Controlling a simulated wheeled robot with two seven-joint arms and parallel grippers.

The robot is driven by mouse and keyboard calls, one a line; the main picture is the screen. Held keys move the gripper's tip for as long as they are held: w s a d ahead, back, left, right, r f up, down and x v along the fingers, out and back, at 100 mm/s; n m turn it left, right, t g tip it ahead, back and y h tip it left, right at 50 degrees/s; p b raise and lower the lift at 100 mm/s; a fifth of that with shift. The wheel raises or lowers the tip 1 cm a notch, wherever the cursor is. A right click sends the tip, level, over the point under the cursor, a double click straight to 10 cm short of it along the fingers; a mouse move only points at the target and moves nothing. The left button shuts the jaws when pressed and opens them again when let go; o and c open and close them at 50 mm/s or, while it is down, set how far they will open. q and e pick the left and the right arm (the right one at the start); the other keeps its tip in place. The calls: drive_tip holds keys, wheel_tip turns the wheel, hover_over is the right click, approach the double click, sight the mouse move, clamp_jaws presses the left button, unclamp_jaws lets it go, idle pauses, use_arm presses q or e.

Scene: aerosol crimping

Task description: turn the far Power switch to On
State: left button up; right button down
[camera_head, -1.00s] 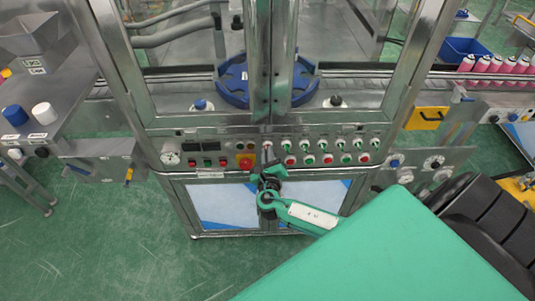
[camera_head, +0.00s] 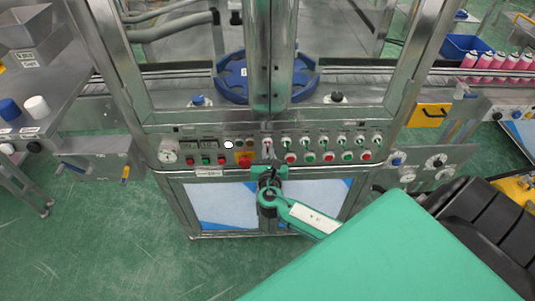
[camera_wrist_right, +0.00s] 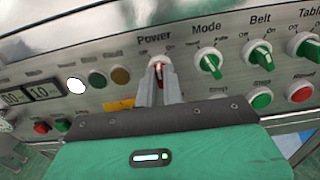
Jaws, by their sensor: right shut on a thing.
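The Power switch (camera_wrist_right: 158,66) has a red handle and sits under the "Power" label on the control panel (camera_wrist_right: 220,88). In the head view the Power switch (camera_head: 267,142) is in the panel's upper row, left of the green-handled switches. My right gripper (camera_wrist_right: 163,82) has its narrow fingers closed around the red handle in the wrist view. In the head view my right gripper (camera_head: 268,158) reaches up to the panel from below. The fingers partly hide the handle, so its exact angle is hard to read. My left gripper is in neither view.
A white lamp (camera_wrist_right: 77,86) glows beside lit displays (camera_wrist_right: 30,94). The green Mode switch (camera_wrist_right: 209,62) and Belt switch (camera_wrist_right: 258,54) are just right of Power. Green and red buttons (camera_head: 290,159) lie below. A red knob on a yellow plate (camera_head: 244,159) is close on the left.

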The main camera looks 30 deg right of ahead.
drive_tip(key=m+b, duration=0.3)
drive_tip(key=m, duration=0.2)
drive_tip(key=shift+f, duration=0.1)
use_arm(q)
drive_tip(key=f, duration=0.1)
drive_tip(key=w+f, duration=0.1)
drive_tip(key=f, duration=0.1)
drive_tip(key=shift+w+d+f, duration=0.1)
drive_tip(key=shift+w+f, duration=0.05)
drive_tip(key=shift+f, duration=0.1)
use_arm(e)
drive_tip(key=shift+d+m, duration=0.1)
drive_tip(key=shift+m, duration=0.4)
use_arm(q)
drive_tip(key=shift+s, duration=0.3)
use_arm(e)
drive_tip(key=c, duration=1.5)
unclamp_jaws()
drive_tip(key=shift+c, duration=0.2)
drive_tip(key=shift+s, duration=0.1)
